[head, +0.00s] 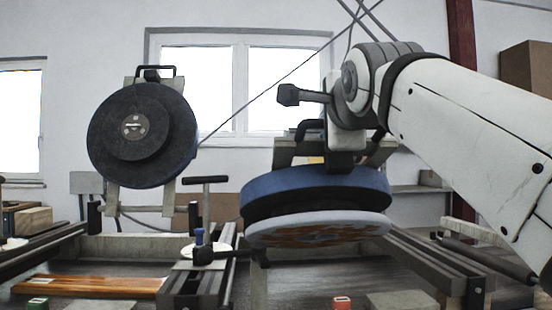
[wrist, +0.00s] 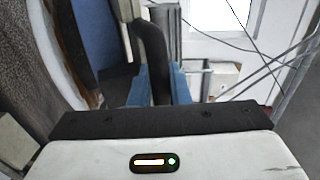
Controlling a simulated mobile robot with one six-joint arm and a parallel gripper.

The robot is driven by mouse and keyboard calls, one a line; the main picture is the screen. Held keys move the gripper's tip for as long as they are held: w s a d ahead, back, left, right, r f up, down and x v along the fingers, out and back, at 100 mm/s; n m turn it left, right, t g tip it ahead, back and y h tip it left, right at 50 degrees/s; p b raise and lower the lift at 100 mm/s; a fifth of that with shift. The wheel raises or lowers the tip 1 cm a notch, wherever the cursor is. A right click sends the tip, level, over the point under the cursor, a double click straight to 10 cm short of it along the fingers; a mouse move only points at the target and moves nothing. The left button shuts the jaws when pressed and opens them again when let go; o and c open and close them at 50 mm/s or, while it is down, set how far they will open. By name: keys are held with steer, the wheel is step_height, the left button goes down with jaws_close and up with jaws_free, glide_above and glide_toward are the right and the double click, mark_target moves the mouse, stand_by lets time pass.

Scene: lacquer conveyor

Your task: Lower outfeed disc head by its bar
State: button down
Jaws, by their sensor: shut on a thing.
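The right disc head (head: 315,190), with a blue rim and a pale pad beneath, is tipped down to nearly flat over the conveyor. Its black bar (head: 308,128) is at the upper back, partly hidden by my arm. My gripper (head: 345,160) is at this bar, its fingers mostly hidden in the head view. In the wrist view, the blue fingertips (wrist: 157,88) are shut on the dark bar (wrist: 152,50). The left disc head (head: 140,135) stands raised, its dark face toward me, with its own bar (head: 155,72) on top. No label shows which head is the outfeed one.
A long reddish-brown board (head: 90,285) lies on the conveyor at left. Dark rails (head: 430,262) run below the right head. A brown box (head: 527,66) is at upper right.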

steer(key=shift+w+f, duration=0.1)
steer(key=shift+f, duration=0.15)
